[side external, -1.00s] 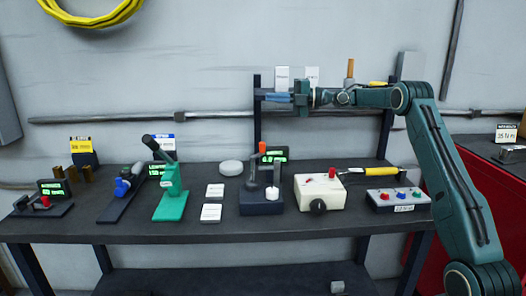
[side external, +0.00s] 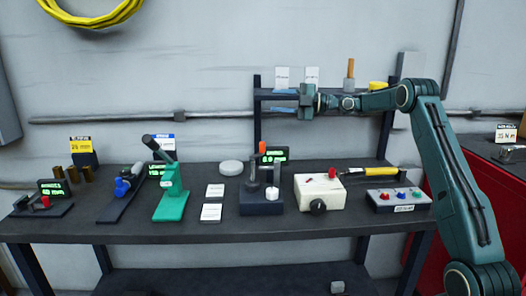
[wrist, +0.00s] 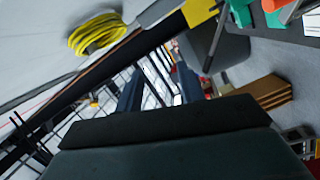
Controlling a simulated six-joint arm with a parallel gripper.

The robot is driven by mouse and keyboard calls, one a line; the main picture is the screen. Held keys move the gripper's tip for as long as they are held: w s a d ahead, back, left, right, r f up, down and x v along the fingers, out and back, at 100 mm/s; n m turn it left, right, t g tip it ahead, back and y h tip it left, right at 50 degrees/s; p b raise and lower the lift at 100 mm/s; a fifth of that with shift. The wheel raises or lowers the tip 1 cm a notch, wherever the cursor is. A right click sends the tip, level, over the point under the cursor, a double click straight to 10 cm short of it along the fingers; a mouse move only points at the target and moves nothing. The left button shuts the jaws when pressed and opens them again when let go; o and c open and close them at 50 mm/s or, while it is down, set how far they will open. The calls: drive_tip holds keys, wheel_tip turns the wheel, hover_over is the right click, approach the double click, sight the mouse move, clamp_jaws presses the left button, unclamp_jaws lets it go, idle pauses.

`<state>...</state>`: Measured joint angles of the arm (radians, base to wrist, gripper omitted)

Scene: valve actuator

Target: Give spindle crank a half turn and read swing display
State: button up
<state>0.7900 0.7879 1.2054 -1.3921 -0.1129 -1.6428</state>
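My gripper (side external: 272,102) is raised at shelf height, pointing left, well above the bench. In the wrist view its two blue-grey fingers (wrist: 160,72) are apart with nothing held between them. A dark-based device (side external: 262,205) stands mid-bench below it, with upright posts, an orange-red tip (side external: 263,147) and a white knob (side external: 272,193). A small display with green characters (side external: 274,156) sits behind it. I cannot tell for sure which part is the spindle crank or which display is the swing display; neither has a readable label. My gripper touches none of the bench devices.
A cream box with a dark knob (side external: 307,185) and a button box (side external: 399,199) stand to the right. A green lever press (side external: 171,203) and a blue-handled slide device (side external: 124,187) stand left. A shelf post (side external: 257,125) rises near my gripper.

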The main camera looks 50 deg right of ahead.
drive_tip(key=s+f+m+t+h, duration=0.1)
drive_tip(key=s+f+m+h, duration=0.15)
drive_tip(key=f+m, duration=0.5)
drive_tip(key=m+t+h, duration=0.1)
drive_tip(key=m+h, duration=0.2)
drive_tip(key=m, duration=0.7)
approach(262, 145)
drive_tip(key=s+d, duration=0.2)
drive_tip(key=s, duration=0.1)
drive_tip(key=shift+f, duration=0.2)
drive_tip(key=x, duration=1.4)
drive_tip(key=shift+s+a, duration=0.1)
clamp_jaws()
